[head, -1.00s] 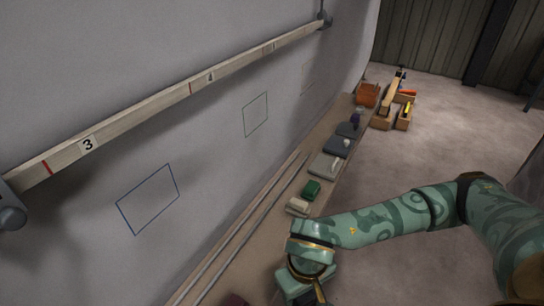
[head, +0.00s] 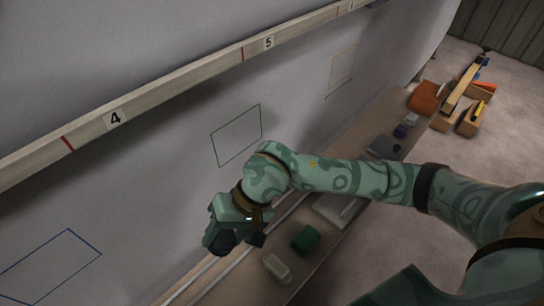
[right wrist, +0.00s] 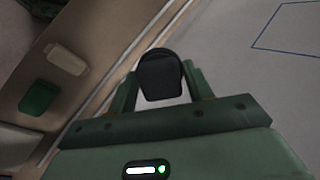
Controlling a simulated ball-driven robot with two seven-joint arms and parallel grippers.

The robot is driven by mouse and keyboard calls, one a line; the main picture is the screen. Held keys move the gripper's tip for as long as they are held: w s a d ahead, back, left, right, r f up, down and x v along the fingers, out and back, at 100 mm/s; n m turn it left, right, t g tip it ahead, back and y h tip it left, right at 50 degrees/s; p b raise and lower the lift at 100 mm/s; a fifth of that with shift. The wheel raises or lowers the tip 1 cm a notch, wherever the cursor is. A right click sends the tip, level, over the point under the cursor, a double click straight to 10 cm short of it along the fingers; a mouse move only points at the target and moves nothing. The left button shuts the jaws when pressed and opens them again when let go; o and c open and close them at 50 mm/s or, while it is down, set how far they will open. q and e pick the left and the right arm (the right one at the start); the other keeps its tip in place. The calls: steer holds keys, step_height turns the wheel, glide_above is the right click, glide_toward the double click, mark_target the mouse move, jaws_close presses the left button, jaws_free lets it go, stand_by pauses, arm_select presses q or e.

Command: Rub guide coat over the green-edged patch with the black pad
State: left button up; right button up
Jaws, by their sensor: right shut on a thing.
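The green-edged patch (head: 236,135) is a thin dark-green outline on the grey hull wall, in the middle of the head view. My right gripper (head: 226,228) is below and slightly left of it, in front of the wall. It is shut on the black pad (head: 224,244), which shows as a dark rounded block between the fingers in the right wrist view (right wrist: 161,75). The pad appears apart from the patch; whether it touches the wall I cannot tell. My left gripper is not in view.
A blue-edged patch (head: 50,267) lies lower left, a pale yellowish-edged one (head: 342,68) farther right. A numbered batten (head: 180,88) crosses the wall above. The shelf below holds a cream block (head: 277,268), a green block (head: 305,239) and grey tools. Wooden boxes (head: 470,120) stand beyond.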

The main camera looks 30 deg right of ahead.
steer(key=w+r+m+t+y, duration=0.1)
steer(key=w+a+r+m+t+y, duration=0.1)
steer(key=w+r+m+y, duration=0.1)
steer(key=shift+w+a+r+t, duration=0.15)
steer(key=shift+w+a+t, duration=0.15)
steer(key=shift+t, duration=0.1)
steer(key=w+d+m+t+h, duration=0.2)
steer(key=w+d+m+t, duration=0.2)
steer(key=d+m+t, duration=0.3)
steer(key=w+d+m+t+h, duration=0.2)
steer(key=w+d+m+t, duration=0.25)
steer(key=d+t, duration=0.4)
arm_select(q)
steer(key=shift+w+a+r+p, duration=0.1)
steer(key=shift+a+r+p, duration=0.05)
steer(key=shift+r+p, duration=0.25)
arm_select(e)
steer(key=shift+n+g, duration=0.25)
steer(key=shift+g, duration=0.5)
steer(key=shift+w+a+f, duration=0.1)
steer(key=shift+w+f, duration=0.05)
steer(key=shift+w, duration=1.05)
steer(key=shift+w+a+f, duration=0.1)
steer(key=shift+w, duration=1.05)
steer(key=shift+o, duration=0.7)
steer(key=shift+c, duration=1)
